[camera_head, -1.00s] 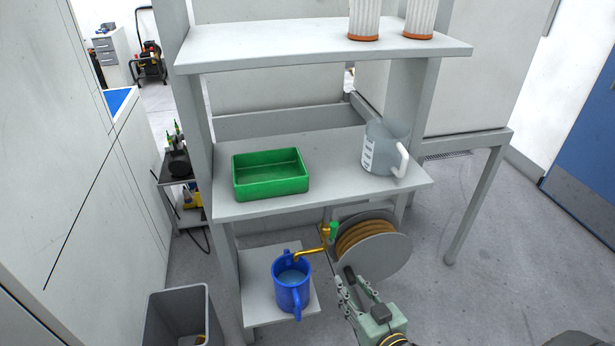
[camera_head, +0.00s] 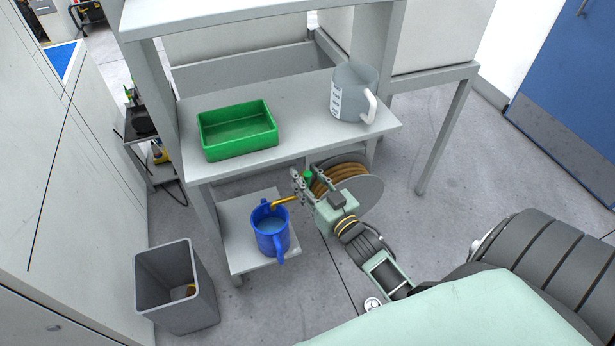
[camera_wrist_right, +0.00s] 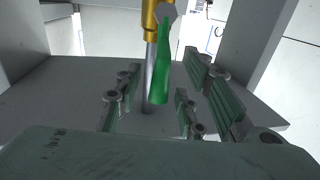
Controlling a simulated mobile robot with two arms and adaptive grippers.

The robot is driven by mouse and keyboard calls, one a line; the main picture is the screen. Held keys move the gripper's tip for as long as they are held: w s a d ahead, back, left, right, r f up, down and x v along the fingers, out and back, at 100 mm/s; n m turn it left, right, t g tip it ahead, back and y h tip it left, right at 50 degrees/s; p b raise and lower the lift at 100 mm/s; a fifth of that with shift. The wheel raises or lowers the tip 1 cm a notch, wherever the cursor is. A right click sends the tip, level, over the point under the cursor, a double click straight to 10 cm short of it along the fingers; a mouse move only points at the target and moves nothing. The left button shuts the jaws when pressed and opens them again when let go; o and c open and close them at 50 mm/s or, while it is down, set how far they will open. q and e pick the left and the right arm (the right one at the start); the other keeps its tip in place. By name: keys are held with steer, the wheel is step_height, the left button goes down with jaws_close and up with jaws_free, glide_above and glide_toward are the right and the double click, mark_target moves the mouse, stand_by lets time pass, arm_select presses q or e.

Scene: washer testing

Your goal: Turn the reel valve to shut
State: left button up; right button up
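The reel valve has a green handle (camera_head: 308,177) and a brass spout (camera_head: 285,200) beside the hose reel (camera_head: 362,190). In the right wrist view the green handle (camera_wrist_right: 161,75) hangs down below a brass fitting (camera_wrist_right: 152,18). My right gripper (camera_wrist_right: 165,100) is open, with fingers to the left and right of the handle and gaps visible on both sides. In the head view the right gripper (camera_head: 306,188) is at the valve and partly covers it. My left gripper is not in view.
A blue jug (camera_head: 271,238) with liquid in it stands on the low shelf (camera_head: 240,259) under the spout. A green tray (camera_head: 240,143) and a clear jug (camera_head: 352,98) stand on the shelf above. A grey bin (camera_head: 178,300) stands on the floor at left.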

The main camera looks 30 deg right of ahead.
jaws_close()
stand_by(0.3)
stand_by(0.3)
